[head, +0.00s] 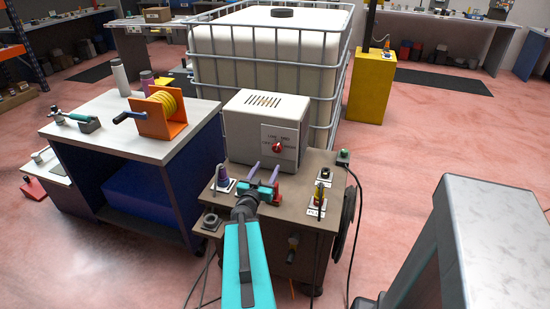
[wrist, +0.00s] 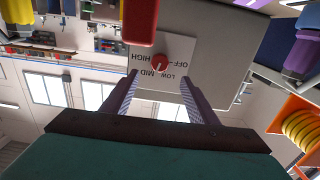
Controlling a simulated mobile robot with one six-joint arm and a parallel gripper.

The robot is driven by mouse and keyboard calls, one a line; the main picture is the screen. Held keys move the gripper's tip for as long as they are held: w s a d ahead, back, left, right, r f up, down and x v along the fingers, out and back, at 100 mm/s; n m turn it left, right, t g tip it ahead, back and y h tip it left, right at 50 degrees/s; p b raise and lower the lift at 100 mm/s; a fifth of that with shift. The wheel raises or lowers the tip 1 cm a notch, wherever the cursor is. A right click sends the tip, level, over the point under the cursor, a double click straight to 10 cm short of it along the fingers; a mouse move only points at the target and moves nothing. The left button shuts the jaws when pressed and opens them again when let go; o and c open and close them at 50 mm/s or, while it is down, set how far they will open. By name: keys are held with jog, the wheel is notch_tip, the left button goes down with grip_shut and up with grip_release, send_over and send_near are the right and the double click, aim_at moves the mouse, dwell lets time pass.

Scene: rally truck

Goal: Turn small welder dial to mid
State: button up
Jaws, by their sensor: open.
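The welder dial is a small red round knob (head: 278,146) on a white label plate on the front of the light grey welder box (head: 245,125). The dial also shows in the wrist view (wrist: 160,62), where the picture is turned over and the plate reads OFF, HIGH, MID and LOW. A thin pale mark shows on the knob, but it is too small to tell which setting it points at. My gripper (head: 265,170) is open and empty, in front of and below the dial. In the wrist view its purple fingers (wrist: 158,76) spread to either side of the knob, apparently short of it.
The welder stands on a brown cart (head: 268,222) with small tools and fittings near its front edge. A bench at left (head: 95,140) carries an orange reel (head: 163,113). A caged white tank (head: 265,55) stands behind. Floor is clear at the right, beyond a grey block (head: 480,240).

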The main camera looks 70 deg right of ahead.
aim_at(276, 151)
jog(key=shift+w+d+p, duration=0.15)
jog(key=shift+w+d, duration=0.05)
jog(key=shift+d, duration=2.65)
jog(key=shift+w+d+p, duration=0.15)
jog(key=shift+d, duration=2.7)
jog(key=c, duration=1.1)
